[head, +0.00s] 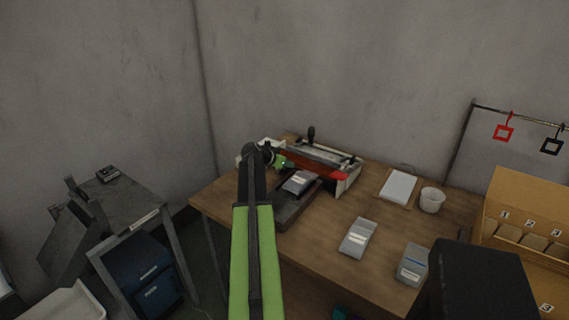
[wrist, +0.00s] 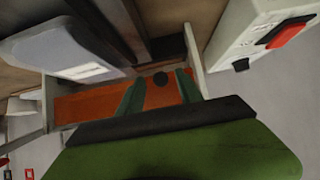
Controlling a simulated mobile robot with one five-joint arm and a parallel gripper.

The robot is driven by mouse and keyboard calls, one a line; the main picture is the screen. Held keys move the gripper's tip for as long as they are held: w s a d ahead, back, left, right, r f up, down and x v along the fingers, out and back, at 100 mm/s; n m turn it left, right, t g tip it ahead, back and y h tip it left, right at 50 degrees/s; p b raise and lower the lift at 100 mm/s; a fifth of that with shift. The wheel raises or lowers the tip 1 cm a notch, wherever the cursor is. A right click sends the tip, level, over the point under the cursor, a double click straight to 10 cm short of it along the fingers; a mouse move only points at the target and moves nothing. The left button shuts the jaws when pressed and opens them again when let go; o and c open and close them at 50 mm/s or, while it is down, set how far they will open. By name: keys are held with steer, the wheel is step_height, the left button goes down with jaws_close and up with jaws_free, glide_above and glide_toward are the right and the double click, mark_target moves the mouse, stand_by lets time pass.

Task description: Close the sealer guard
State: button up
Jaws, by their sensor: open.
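The sealer (head: 342,184) stands at the back of the wooden table in the head view, with white end plates and a black-knobbed bar on top. Its orange-red guard (head: 322,170) runs along the front; in the wrist view the guard (wrist: 85,106) lies behind my fingers. I cannot tell the guard's exact angle. My gripper (head: 281,162) is at the sealer's left end.
A grey packet (head: 298,182) lies on a dark tray before the sealer. A white box with a red switch (wrist: 290,32) is close by in the wrist view.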

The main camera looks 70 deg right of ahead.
steer(key=p+v, duration=1)
steer(key=v, duration=0.7)
steer(key=shift+a, duration=0.2)
